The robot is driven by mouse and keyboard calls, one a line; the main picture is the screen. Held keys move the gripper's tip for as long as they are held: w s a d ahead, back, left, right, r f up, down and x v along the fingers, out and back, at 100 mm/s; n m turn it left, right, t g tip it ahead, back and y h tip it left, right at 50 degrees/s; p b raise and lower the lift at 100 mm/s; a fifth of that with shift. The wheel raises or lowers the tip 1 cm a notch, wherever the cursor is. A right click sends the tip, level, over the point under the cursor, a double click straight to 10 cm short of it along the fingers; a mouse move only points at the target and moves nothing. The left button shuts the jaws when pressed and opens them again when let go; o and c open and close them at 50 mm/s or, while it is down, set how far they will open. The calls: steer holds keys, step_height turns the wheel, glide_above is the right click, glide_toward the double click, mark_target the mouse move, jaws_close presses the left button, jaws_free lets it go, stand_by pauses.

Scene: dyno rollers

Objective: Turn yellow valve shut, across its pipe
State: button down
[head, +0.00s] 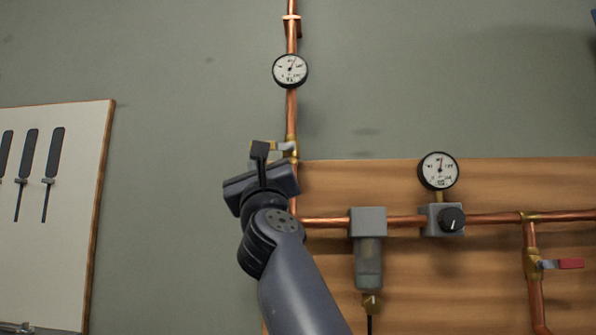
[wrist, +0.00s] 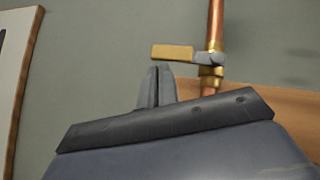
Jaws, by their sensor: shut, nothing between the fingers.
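The yellow valve handle (wrist: 172,53) shows in the wrist view as a short lever pointing left, across the upright copper pipe (wrist: 216,25). Its grey stem joins the brass valve body (wrist: 211,72) on that pipe. In the head view the yellow handle (head: 264,146) is partly hidden behind my gripper (head: 260,150). In the wrist view my gripper (wrist: 158,70) is shut and empty, with its fingertips just below the handle. I cannot tell whether they touch it.
A round gauge (head: 290,71) sits higher on the same pipe. A wooden board (head: 400,270) at right carries a level pipe, a filter (head: 368,250), a second gauge (head: 438,170) and a red-handled valve (head: 562,264). A white panel (head: 60,220) hangs at left. The wall above is mostly bare.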

steer(key=s+f+b, duration=0.7)
steer(key=f+b, duration=0.4)
steer(key=shift+a, duration=0.2)
steer(key=shift+r, duration=0.1)
stand_by(0.4)
steer(key=d+r+p+x, duration=0.1)
steer(key=d+p+x, duration=0.1)
steer(key=p+x, duration=0.7)
steer(key=d+n+g+y+p, duration=0.2)
steer(key=n+p, duration=0.1)
steer(key=p, duration=0.1)
steer(key=d+r+n+g+y+p, duration=0.1)
steer(key=n+g+y+p, duration=0.1)
steer(key=n+p, duration=0.2)
steer(key=d+n+g+y+p, duration=0.1)
steer(key=d+n+g+p, duration=0.1)
steer(key=p, duration=0.3)
steer(key=shift+w+d+r+n+y, duration=0.15)
steer(key=shift+d+n+y, duration=0.25)
steer(key=shift+n, duration=0.3)
steer(key=shift+a+f+b, duration=0.15)
steer(key=shift+f+b, duration=0.1)
steer(key=shift+b, duration=0.15)
